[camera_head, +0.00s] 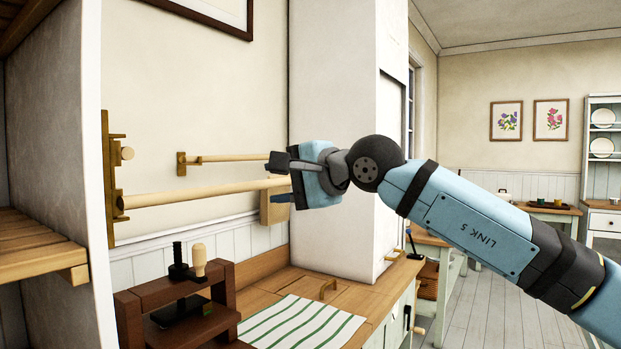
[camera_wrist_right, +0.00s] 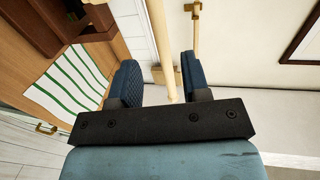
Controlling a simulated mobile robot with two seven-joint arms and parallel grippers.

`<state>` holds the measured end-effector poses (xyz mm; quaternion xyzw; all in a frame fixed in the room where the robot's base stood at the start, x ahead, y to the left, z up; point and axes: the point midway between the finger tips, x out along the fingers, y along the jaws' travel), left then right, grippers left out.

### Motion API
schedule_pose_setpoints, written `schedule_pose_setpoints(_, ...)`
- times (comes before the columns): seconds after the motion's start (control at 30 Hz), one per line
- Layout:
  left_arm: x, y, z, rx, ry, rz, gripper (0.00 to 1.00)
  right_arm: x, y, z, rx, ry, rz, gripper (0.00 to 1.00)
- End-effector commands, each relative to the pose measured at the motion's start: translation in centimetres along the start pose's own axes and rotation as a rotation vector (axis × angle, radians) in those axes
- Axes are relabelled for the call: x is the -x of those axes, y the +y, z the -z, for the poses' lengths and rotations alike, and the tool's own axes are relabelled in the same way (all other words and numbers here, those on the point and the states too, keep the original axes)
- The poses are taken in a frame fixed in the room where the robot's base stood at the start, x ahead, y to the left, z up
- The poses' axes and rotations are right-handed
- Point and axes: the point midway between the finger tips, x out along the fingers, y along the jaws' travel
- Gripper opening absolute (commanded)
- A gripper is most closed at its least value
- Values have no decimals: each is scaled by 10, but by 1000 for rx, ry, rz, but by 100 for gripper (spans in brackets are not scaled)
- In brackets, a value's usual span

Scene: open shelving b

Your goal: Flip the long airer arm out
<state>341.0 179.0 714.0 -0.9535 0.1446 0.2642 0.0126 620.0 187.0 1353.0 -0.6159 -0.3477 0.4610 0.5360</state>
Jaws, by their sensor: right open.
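The long airer arm (camera_head: 195,194) is a pale wooden rod running right from a wooden wall bracket (camera_head: 115,180) at the left. Its right end is at my right gripper (camera_head: 279,180), which is open with one finger above the rod and one below. In the right wrist view the rod (camera_wrist_right: 162,45) lies between the two spread blue finger pads (camera_wrist_right: 162,82). The gap on its right side is visible; contact on its left side is unclear. My left gripper is not in view.
A shorter wooden rod (camera_head: 230,158) sits behind, above the long one. A wooden block (camera_head: 273,210) is just behind my gripper. Below are a wooden counter (camera_head: 345,290), a striped cloth (camera_head: 300,322) and a dark wooden press (camera_head: 170,300). A white pillar (camera_head: 335,240) stands at the right.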

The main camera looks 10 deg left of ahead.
Motion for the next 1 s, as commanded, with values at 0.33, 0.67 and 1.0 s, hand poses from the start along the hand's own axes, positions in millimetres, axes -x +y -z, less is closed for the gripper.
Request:
schedule_pose_setpoints(0.33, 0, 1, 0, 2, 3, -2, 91, 61, 0, 0, -1, 1, 0, 43)
schedule_pose_setpoints(0.67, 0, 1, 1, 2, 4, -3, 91, 70, 0, 0, -2, 0, 0, 43)
schedule_pose_setpoints(1.0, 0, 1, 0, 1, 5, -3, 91, 62, 37, -8, -244, -125, 50, 43)
